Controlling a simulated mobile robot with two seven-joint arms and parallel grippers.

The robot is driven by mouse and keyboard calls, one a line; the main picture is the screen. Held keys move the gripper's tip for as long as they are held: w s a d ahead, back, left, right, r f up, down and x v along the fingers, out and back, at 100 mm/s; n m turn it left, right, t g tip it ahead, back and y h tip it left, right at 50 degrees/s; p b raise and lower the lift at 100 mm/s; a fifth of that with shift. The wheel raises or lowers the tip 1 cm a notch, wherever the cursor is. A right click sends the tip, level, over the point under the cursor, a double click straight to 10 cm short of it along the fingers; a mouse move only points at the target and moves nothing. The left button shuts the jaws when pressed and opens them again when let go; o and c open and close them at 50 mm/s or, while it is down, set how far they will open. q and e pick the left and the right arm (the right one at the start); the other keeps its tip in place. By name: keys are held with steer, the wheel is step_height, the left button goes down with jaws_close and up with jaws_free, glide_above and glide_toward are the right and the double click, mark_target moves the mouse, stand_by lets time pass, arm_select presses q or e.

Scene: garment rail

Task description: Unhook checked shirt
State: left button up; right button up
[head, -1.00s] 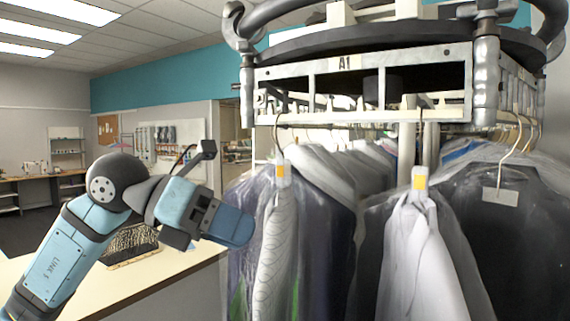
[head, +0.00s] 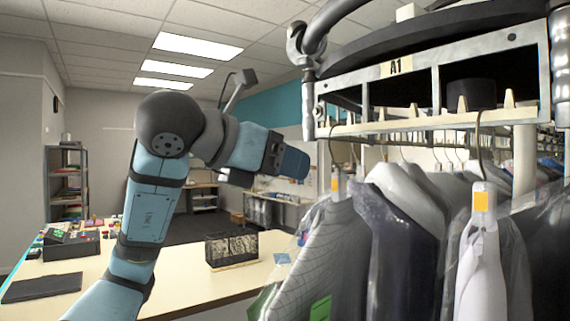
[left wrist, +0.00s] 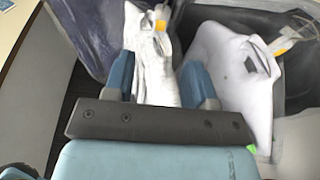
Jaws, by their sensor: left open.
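The checked shirt (head: 322,250), pale with a thin dark grid, hangs at the left front of the rail on a hanger with an orange tag (head: 335,184). My left gripper (head: 296,164) is raised to the left of that tag, apart from the shirt in the head view. In the left wrist view my left gripper (left wrist: 159,85) is open, with a blue finger on each side. The pale shirt (left wrist: 150,55) with its yellow-orange tag shows beyond and between the fingers; no contact can be seen. My right gripper is not in view.
The metal rail frame (head: 398,68) marked A1 stands above the clothes. A white garment (head: 480,270) and dark bagged clothes (head: 395,240) hang close to the right. A counter (head: 190,287) with a black mesh box (head: 232,248) lies below my left arm.

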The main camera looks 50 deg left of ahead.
mark_target(335, 179)
arm_select(q)
steer(key=x, duration=0.8)
steer(key=shift+w+d+f+b, duration=0.1)
steer(key=shift+w+f+b, duration=0.05)
steer(key=shift+w+b, duration=0.2)
steer(key=shift+x, duration=1.75)
jaws_close()
steer(key=shift+r, duration=0.2)
steer(key=shift+r+p, duration=1.1)
steer(key=shift+r, duration=0.45)
